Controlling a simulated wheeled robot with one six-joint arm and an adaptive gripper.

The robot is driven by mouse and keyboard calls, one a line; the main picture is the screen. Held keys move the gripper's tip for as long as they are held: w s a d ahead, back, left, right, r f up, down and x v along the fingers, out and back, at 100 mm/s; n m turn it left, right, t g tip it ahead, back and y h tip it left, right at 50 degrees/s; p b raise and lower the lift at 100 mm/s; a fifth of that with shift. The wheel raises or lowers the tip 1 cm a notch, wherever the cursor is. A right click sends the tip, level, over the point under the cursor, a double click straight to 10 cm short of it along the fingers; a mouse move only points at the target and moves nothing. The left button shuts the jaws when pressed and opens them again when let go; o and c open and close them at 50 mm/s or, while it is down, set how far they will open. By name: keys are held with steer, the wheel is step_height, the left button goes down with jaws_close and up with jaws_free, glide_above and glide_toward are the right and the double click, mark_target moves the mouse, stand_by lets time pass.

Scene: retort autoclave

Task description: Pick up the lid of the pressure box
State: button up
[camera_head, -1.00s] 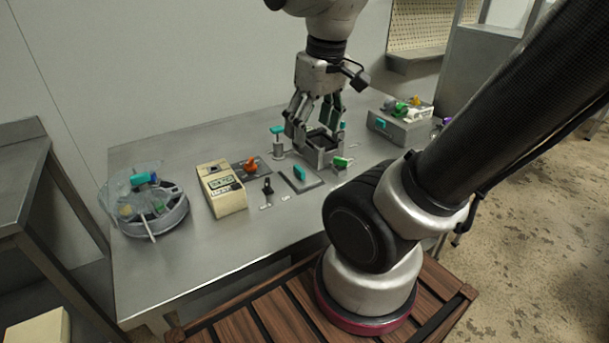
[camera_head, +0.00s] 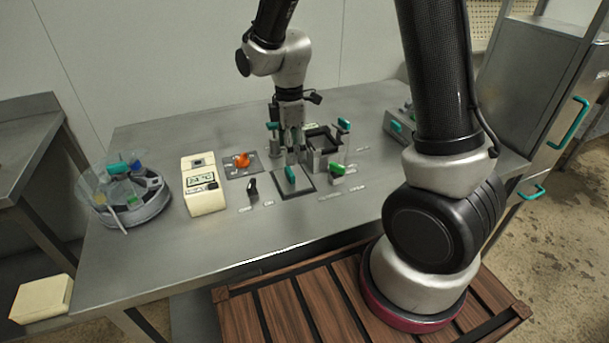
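The pressure box (camera_head: 334,160) is a small grey open-topped box on the steel table in the head view. Its lid appears to be the flat dark plate (camera_head: 301,188) lying on the table in front of it to the left. A teal handle (camera_head: 291,174) stands up from the plate. My gripper (camera_head: 292,160) points down just above and behind this handle. Its fingers are seen nearly edge-on, so their spacing, and whether they touch the handle, cannot be told.
Teal-topped clamps (camera_head: 344,124) stand beside the box, with a green-handled valve (camera_head: 337,170) in front. To the left are an orange knob (camera_head: 242,160), a black switch (camera_head: 252,188), a cream controller (camera_head: 203,187) and a round clear-lidded container (camera_head: 130,205).

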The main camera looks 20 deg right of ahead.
mark_target(291, 170)
steer(key=shift+w+a+n, duration=0.15)
steer(key=shift+w+n, duration=0.05)
steer(key=shift+n, duration=0.5)
steer(key=shift+f, duration=0.35)
steer(key=f, duration=0.7)
steer(key=shift+s, duration=0.2)
steer(key=c, duration=1.4)
steer(key=shift+r, duration=6.3)
